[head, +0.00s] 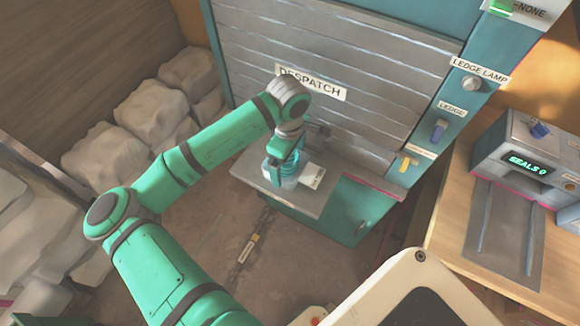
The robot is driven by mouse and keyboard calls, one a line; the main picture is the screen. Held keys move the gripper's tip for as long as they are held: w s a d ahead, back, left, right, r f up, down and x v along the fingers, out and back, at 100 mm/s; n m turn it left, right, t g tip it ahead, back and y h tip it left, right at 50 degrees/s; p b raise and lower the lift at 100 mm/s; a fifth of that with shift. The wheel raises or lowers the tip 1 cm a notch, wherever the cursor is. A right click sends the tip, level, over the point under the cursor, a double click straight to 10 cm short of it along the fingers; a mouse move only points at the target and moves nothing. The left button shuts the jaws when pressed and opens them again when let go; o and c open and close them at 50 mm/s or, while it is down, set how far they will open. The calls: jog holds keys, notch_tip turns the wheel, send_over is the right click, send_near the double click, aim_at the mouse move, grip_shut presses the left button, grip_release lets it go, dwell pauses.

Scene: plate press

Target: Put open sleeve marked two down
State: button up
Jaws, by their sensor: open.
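A small white flat piece (312,176) with a dark marking lies on the grey ledge (308,205) below the despatch shutter. It may be the sleeve, but I cannot read a two on it or tell whether it is open. My gripper (280,174) points down over the ledge, just left of the white piece. It is open. A pale, bluish part shows at its fingers, and I cannot tell whether this is a separate thing. The gripper and wrist hide part of the ledge and whatever lies under the fingers.
The grey slatted shutter (340,50), labelled DESPATCH, is down to near the ledge. The teal post at right carries a lamp (472,84) and switches. A machine reading SEALS 0 (527,164) stands on the wooden bench at right. Pale sacks (150,110) are piled at left.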

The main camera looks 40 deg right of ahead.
jog(key=shift+f, duration=0.65)
jog(key=c, duration=0.9)
jog(key=shift+r, duration=0.1)
jog(key=shift+r, duration=0.75)
jog(key=s+r, duration=0.1)
jog(key=r, duration=0.1)
jog(key=s+r, duration=0.2)
jog(key=r, duration=0.1)
jog(key=s+r, duration=0.2)
jog(key=shift+s+d+r, duration=0.15)
jog(key=shift+d+r, duration=0.1)
jog(key=shift+r, duration=0.15)
jog(key=s+r, duration=0.1)
jog(key=s, duration=0.2)
jog(key=s+r, duration=0.1)
jog(key=s, duration=0.1)
jog(key=s+r, duration=0.1)
jog(key=s, duration=0.2)
jog(key=shift+s+d+r, duration=0.2)
jog(key=shift+s+r, duration=0.1)
